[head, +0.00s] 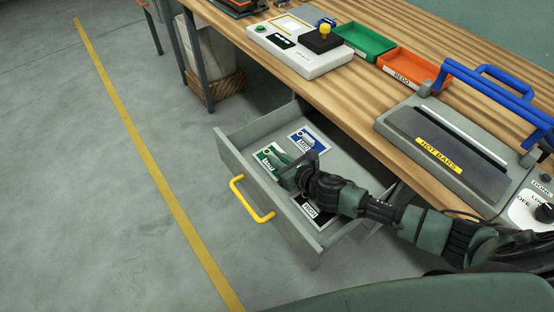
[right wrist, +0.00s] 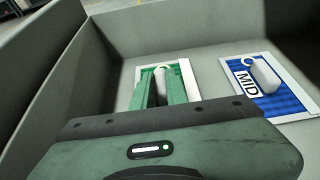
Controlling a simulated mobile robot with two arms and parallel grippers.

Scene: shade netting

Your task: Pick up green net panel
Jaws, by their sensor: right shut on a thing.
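The green net panel (head: 265,157) lies in the open grey drawer (head: 226,150), at its left part. It has a white border and a pale upright grip tab; it also shows in the right wrist view (right wrist: 188,78). My right gripper (head: 284,168) reaches down into the drawer over this panel. Its two green fingers (right wrist: 163,90) are closed on the pale tab and hide part of the panel. The panel appears to lie on the drawer floor; I cannot tell whether it is lifted. My left gripper is not in view.
A blue panel marked MID (right wrist: 268,88) and a black panel (head: 310,208) lie in the same drawer. The drawer has a yellow handle (head: 250,200). The wooden bench (head: 345,108) above holds a sealer (head: 450,140), an orange tray (head: 412,68) and a green tray (head: 364,42).

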